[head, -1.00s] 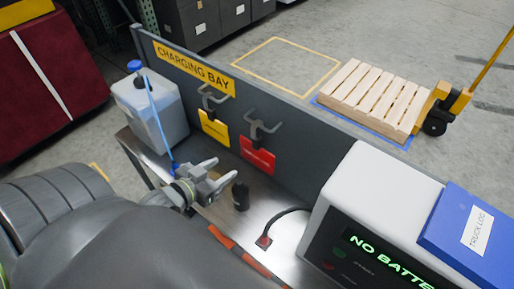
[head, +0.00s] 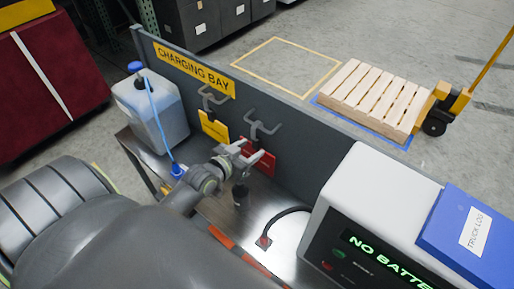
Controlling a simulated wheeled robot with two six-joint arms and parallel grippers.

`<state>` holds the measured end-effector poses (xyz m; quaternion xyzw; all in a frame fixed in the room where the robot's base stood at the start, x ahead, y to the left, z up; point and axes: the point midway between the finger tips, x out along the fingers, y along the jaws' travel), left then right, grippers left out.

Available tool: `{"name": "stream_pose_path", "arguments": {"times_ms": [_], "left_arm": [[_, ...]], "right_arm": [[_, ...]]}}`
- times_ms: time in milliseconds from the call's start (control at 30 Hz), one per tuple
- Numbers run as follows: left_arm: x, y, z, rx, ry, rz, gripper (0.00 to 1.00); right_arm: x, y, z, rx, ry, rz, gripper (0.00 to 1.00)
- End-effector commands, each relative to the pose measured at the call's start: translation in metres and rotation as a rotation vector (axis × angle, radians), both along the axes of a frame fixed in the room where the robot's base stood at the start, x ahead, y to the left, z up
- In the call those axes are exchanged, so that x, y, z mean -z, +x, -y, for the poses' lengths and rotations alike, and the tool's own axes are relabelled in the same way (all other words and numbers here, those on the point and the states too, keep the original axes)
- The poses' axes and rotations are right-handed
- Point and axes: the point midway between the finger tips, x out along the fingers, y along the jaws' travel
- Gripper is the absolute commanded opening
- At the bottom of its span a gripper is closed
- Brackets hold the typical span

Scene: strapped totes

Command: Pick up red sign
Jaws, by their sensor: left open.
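The red sign (head: 262,164) hangs from a grey hook (head: 263,131) on the dark panel in the head view. My left gripper (head: 252,154) is open in front of the red sign and overlaps its left part in the picture. I cannot tell whether the fingers touch it. A yellow sign (head: 214,128) hangs from another hook to the left. My right gripper is not in view.
A jug (head: 152,110) with a blue hose is at left. A white charger (head: 362,200) with a blue binder (head: 470,233) is at right.

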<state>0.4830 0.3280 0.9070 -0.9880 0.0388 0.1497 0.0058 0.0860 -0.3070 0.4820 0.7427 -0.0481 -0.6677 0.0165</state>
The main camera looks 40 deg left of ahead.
Motion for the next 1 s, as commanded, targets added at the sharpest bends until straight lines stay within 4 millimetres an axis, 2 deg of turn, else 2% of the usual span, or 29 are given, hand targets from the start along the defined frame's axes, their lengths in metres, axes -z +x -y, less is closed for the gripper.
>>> {"name": "stream_pose_path", "arguments": {"times_ms": [300,400,700,1000], "left_arm": [[0.008,0.038,-0.003,-0.001,-0.002,0.002,0.51],[0.011,0.045,-0.002,0.001,0.0,0.001,0.51],[0.013,0.048,-0.002,0.001,0.0,0.0,0.5],[0.012,0.048,-0.002,0.001,0.0,0.0,0.1]], "right_arm": [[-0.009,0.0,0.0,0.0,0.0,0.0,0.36],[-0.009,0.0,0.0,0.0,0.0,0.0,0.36],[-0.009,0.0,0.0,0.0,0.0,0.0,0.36],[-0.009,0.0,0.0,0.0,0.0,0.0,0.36]]}}
